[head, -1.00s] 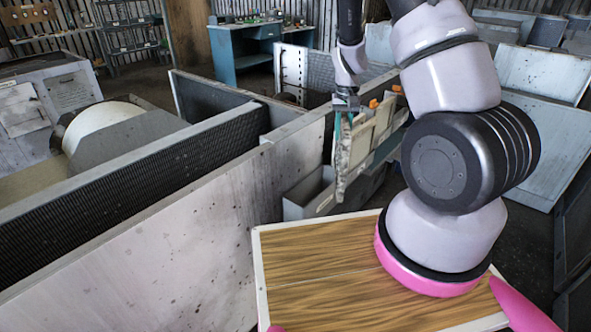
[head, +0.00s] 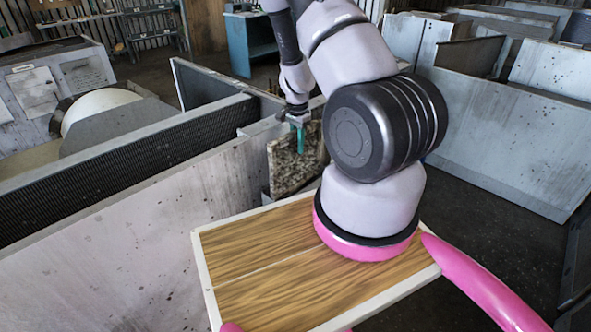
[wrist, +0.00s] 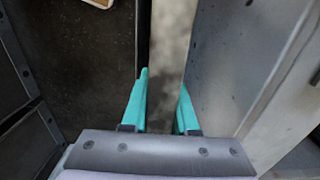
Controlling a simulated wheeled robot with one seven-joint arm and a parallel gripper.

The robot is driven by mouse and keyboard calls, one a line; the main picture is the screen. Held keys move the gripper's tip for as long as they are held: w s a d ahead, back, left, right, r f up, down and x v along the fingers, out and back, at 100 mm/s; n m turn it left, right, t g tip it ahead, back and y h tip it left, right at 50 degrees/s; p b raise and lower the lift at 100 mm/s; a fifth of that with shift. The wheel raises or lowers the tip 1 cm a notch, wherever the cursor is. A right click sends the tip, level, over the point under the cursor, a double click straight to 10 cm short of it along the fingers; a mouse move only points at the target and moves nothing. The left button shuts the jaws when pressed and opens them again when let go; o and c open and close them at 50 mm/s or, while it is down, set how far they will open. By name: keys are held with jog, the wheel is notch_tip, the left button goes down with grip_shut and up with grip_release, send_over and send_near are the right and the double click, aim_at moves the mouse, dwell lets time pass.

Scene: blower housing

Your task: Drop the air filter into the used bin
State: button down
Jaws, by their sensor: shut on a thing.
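My gripper (head: 299,140) is shut on the air filter (head: 285,168), a mottled grey-brown panel. In the head view the filter hangs upright below the gripper, its broad face towards the camera, just behind the light panel wall. In the wrist view the teal fingers (wrist: 164,105) stand on either side of a blurred, pale mottled strip (wrist: 173,40), which looks like the filter. I cannot pick out the used bin for certain; the area behind and below the filter is hidden by the filter, the wall and my arm.
A long light panel wall (head: 130,235) with a dark mesh strip (head: 110,180) runs along the left. A white drum (head: 92,108) lies beyond it. Light panels (head: 510,135) stand at the right, with open dark floor (head: 470,215) before them. A blue desk (head: 240,45) stands at the back.

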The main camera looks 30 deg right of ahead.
aim_at(298, 170)
notch_tip(298, 170, down, 10)
jog(key=shift+r, duration=0.1)
dwell(0.4)
jog(key=shift+f, duration=0.6)
jog(key=c, duration=0.7)
grip_release()
notch_tip(298, 170, up, 13)
jog(key=shift+r, duration=0.15)
